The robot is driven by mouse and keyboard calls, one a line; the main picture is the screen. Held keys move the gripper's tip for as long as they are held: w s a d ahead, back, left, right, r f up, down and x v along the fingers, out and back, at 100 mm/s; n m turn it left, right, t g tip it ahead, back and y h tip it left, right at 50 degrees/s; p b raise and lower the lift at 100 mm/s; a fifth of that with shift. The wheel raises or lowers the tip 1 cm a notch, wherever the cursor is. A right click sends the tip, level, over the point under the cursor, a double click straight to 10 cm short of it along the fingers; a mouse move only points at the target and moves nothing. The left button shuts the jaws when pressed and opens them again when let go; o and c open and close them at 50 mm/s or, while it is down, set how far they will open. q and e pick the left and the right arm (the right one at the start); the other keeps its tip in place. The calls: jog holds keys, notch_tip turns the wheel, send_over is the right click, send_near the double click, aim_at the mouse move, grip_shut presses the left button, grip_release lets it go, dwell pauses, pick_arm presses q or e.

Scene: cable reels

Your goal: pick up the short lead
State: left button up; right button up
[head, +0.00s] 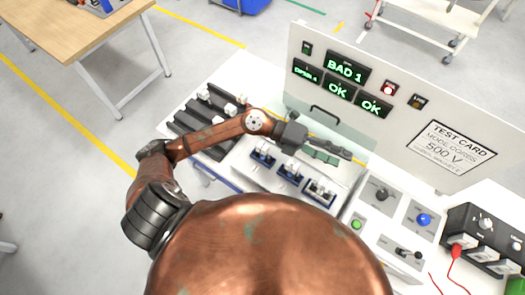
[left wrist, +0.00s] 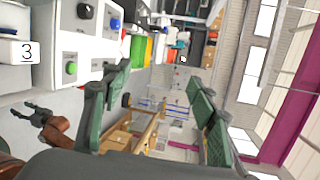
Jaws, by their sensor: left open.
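A red lead (head: 456,268) with a red plug hangs at the front of a black socket box (head: 484,228) at the right of the head view; its lower part runs out of the picture. I cannot tell if it is the short lead. My left gripper (head: 330,150) is over the middle of the bench, left of and well apart from the red lead. Its green-padded fingers are spread in the left wrist view (left wrist: 155,110), with nothing between them. My right gripper (left wrist: 30,112) shows small at the left of the left wrist view, its dark fingers apart and empty.
An upright panel (head: 300,45) with green displays and a test card stands behind the bench. Blue clamp fixtures (head: 291,171) sit below my left gripper. A control panel with a blue knob (head: 424,219) and green button (head: 356,224) lies to the right. A wooden table (head: 60,35) stands far left.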

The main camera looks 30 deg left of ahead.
pick_arm(q)
notch_tip(320, 180, down, 6)
jog(key=a+m+g+y, duration=0.2)
jog(key=a+y, duration=0.1)
jog(key=y, duration=1.2)
send_over(263, 146)
jog(key=shift+n+g, duration=0.3)
jog(key=shift+n, duration=0.1)
notch_tip(263, 146, down, 9)
jog(key=shift+w+f, duration=0.1)
jog(key=shift+a+f, duration=0.25)
jog(key=f+p, duration=0.2)
jog(key=f, duration=0.4)
jog(key=shift+d+p, duration=0.2)
jog(key=shift+p, duration=0.15)
jog(key=shift+f, duration=0.5)
jog(key=shift+c, duration=0.2)
